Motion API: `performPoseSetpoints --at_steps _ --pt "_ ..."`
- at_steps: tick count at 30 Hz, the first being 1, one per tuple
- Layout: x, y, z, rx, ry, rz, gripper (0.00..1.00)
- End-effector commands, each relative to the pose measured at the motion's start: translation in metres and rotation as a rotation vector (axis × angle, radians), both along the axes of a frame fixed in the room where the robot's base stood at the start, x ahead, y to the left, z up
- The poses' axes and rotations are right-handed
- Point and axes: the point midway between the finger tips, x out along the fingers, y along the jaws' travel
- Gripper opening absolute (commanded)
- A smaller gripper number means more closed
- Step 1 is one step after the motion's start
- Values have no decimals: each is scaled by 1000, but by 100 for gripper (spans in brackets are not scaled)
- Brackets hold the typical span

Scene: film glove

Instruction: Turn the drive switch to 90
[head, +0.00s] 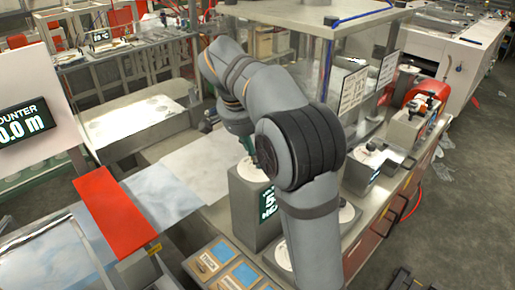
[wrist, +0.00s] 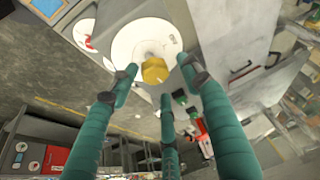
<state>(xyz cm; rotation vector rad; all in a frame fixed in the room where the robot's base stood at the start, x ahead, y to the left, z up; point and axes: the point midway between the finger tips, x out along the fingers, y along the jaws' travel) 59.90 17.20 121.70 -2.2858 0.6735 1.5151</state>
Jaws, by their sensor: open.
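A yellow knob (wrist: 155,70) sits at the centre of a round white dial (wrist: 130,42) in the wrist view. I cannot read the dial's marks or the knob's angle, and no label there names it as the drive switch. My gripper (wrist: 158,82) is open, its green fingers spread around the knob with gaps visible. In the head view my gripper (head: 248,148) points down at the top of a grey box (head: 242,205) with a green display (head: 268,202). My arm hides part of the box, and the knob is not clear there.
Another box with a dial (head: 372,158) stands to the right on the bench. A panel with blue labelled plates (head: 225,265) lies in front. A red strip (head: 113,210) is at left. A counter display (head: 28,122) reads 0.0 m. Clear panes with notices stand behind my arm.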

Motion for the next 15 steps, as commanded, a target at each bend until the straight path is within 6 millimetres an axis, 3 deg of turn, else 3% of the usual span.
performPoseSetpoints --at_steps 8,15 --pt "-3 3 6 1 3 1 48" --pt "-17 13 47 5 -2 0 48"
